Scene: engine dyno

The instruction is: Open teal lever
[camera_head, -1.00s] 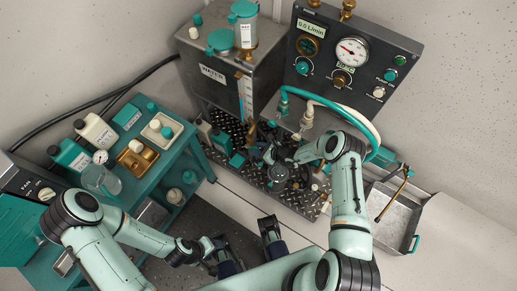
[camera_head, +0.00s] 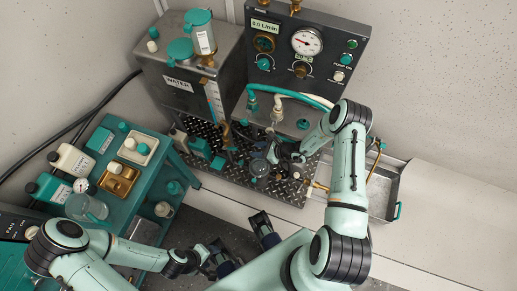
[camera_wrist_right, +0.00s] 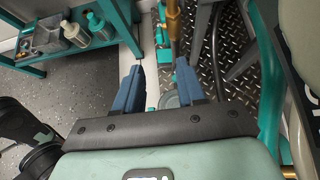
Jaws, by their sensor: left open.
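My right gripper (camera_wrist_right: 160,68) is open in the right wrist view, its two blue fingers apart with nothing held. A brass rod (camera_wrist_right: 173,30) and a narrow teal piece (camera_wrist_right: 161,15) stand beyond the fingertips; I cannot tell whether that piece is the teal lever. In the head view my right gripper (camera_head: 284,153) is a dark shape over the checkered plate, partly hidden by my arm. My left gripper (camera_head: 243,244) is open and empty above the floor between the teal cart and the plate.
The teal cart (camera_head: 150,195) with bottles stands left. A grey tank (camera_head: 168,98) and a gauge panel (camera_head: 362,50) stand behind the plate. Teal and white hoses (camera_head: 305,97) arch near my right arm. A grey tray (camera_head: 381,205) lies right. Floor in front is free.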

